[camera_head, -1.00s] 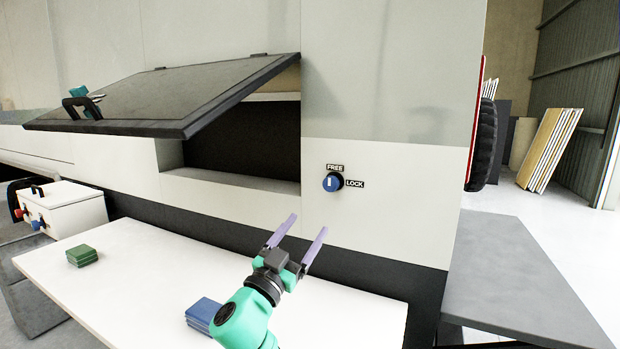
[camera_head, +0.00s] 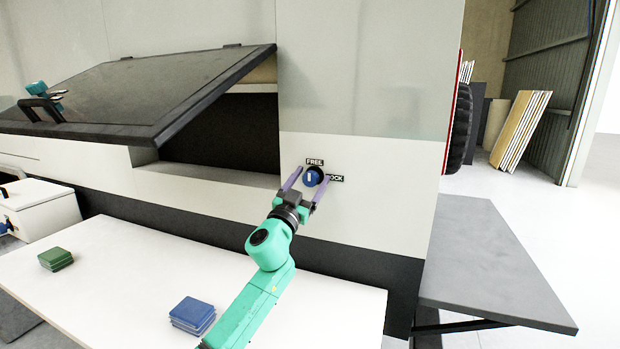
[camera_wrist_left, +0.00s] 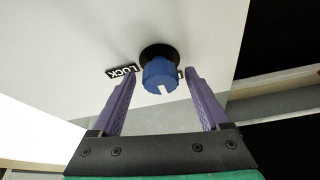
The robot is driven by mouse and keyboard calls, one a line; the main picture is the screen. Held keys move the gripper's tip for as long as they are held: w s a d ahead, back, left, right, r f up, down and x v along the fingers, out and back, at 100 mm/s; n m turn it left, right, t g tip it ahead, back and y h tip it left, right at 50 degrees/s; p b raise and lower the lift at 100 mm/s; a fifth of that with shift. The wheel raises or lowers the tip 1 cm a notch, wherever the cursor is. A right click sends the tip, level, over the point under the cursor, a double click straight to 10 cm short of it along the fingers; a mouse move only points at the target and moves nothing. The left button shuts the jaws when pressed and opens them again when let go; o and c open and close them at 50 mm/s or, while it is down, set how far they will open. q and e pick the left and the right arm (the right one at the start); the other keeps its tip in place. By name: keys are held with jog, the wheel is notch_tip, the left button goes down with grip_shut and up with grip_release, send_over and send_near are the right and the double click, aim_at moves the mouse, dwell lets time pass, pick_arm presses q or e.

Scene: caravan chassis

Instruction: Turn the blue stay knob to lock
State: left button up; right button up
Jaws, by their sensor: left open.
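The blue stay knob (camera_head: 311,178) sits on the pale caravan wall, with a white mark pointing up towards the FREE label (camera_head: 315,162). The LOCK label (camera_head: 336,178) is to its right, partly covered by a finger. My left gripper (camera_head: 306,180) is open, its purple fingers one on each side of the knob. In the left wrist view the knob (camera_wrist_left: 160,76) with its white notch stands between the open fingertips (camera_wrist_left: 161,82), with visible gaps on both sides. I cannot tell how deep the fingers reach around it. My right gripper is not in view.
A dark hatch lid (camera_head: 150,95) stands raised at upper left, with a teal item (camera_head: 37,89) by its handle. The white table (camera_head: 120,270) below carries green pads (camera_head: 55,258) and blue pads (camera_head: 192,314). A grey table (camera_head: 490,260) stands at right.

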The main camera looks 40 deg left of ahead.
pick_arm(q)
jog(key=shift+a, duration=0.1)
jog(key=shift+c, duration=0.6)
jog(key=c, duration=1)
grip_shut()
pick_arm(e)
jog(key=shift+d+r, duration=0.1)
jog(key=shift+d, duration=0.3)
